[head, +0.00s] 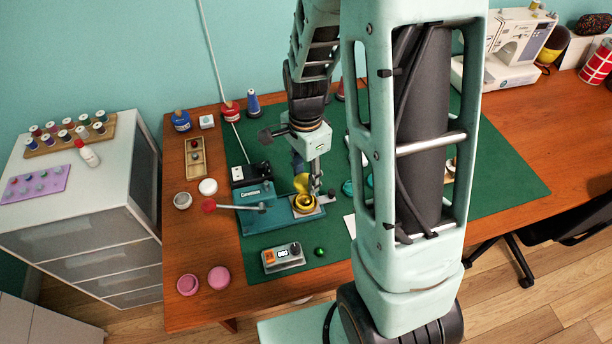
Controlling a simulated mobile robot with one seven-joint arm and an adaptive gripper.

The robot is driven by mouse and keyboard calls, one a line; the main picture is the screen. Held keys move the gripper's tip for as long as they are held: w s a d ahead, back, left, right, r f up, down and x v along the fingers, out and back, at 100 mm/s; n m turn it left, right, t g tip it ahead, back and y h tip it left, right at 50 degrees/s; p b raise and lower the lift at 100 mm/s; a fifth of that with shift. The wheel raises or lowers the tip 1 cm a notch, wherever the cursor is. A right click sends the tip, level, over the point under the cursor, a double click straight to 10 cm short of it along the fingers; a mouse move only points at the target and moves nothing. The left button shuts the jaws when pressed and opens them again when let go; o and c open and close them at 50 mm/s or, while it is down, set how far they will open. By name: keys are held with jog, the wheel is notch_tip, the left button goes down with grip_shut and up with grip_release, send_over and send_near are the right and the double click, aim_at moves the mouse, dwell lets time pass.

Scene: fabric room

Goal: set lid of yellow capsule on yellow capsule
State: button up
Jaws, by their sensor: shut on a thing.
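The yellow capsule (305,204) stands open side up on the right end of a teal bench device. A yellow round piece, which looks like the lid of the yellow capsule (302,183), is tilted just above and behind the capsule. My gripper (312,184) points down over the device and is shut on this lid at its right side. The fingertips are small and partly hidden.
The teal device (262,220) has a lever with a red knob (208,205) at left. A small control box (284,257) and a green ball (320,251) are in front. Pink dishes (218,278) lie front left. My arm hides much of the green mat (500,178).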

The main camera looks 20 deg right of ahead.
aim_at(306, 179)
jog(key=shift+s+f+m, duration=0.1)
jog(key=shift+f+m, duration=0.1)
jog(key=shift+m, duration=0.1)
notch_tip(306, 179, down, 6)
jog(key=b, duration=0.4)
jog(key=shift+r+b, duration=0.15)
jog(key=shift+b, duration=0.25)
jog(key=shift+r+p, duration=0.25)
jog(key=shift+p, duration=0.05)
dwell(0.9)
jog(key=shift+r+p, duration=0.4)
jog(key=shift+r, duration=0.15)
jog(key=shift+r, duration=0.2)
dwell(0.8)
jog(key=shift+r+p, duration=0.65)
jog(key=shift+p, duration=0.15)
dwell(0.6)
